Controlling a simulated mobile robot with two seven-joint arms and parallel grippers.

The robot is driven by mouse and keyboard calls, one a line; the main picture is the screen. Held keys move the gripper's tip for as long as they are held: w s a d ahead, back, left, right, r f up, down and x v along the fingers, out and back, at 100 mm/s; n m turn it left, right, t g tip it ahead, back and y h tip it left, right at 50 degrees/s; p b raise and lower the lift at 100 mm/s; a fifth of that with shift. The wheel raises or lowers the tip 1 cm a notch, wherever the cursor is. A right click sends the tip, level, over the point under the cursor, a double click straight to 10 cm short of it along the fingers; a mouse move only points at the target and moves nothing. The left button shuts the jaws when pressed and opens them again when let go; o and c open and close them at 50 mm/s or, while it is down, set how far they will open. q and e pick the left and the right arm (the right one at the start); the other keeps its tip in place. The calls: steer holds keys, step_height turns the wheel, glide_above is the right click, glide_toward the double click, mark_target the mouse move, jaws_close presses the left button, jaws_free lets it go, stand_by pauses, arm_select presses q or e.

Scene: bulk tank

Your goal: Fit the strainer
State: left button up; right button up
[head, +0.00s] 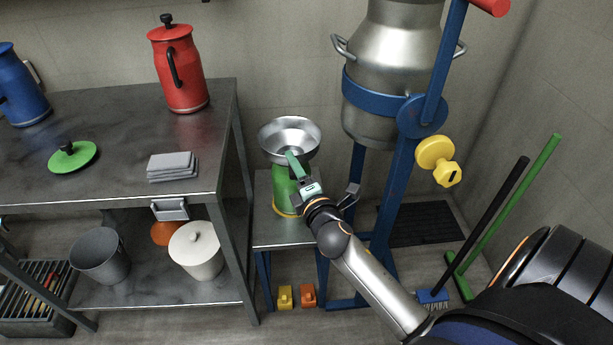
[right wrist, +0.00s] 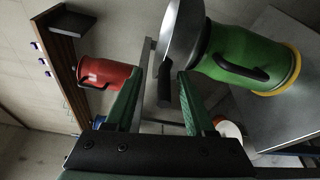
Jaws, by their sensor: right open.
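The strainer, a steel bowl (head: 290,138), sits on the mouth of the green can (head: 282,190) on the small table. It looks roughly level; how it meets the can's mouth is hidden. The right wrist view shows the bowl (right wrist: 182,30), a dark handle (right wrist: 164,88) beside it and the green can (right wrist: 248,62), turned sideways. My right gripper (head: 293,160) is in front of the bowl. Its green fingers (right wrist: 160,85) are open, with the dark handle seen between their tips; whether they touch it I cannot tell. My left gripper is out of view.
The small table (head: 262,232) stands between the steel bench (head: 110,180) and the blue frame (head: 400,190) holding a large steel vessel (head: 395,65). A green lid (head: 72,157), folded grey cloths (head: 172,167) and a red can (head: 180,75) stand on the bench. Brushes lean at right.

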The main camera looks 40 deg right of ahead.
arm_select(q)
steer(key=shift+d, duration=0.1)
arm_select(e)
steer(key=v, duration=1)
steer(key=shift+s, duration=0.35)
steer(key=shift+a, duration=0.1)
steer(key=s+a+f+m+g+y, duration=0.4)
steer(key=s+a+f+m, duration=0.25)
steer(key=a+f, duration=0.2)
steer(key=s+a+f+m+g+y, duration=0.4)
steer(key=s+a+f+m, duration=0.3)
steer(key=f, duration=0.3)
arm_select(q)
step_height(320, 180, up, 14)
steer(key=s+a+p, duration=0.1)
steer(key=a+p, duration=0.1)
steer(key=p, duration=1.6)
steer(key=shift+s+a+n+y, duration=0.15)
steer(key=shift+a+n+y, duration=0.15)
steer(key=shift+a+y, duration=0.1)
arm_select(e)
step_height(320, 180, up, 14)
steer(key=d+m+h, duration=0.1)
steer(key=d, duration=0.1)
steer(key=shift+w+d+m+t, duration=0.3)
steer(key=shift+m, duration=0.05)
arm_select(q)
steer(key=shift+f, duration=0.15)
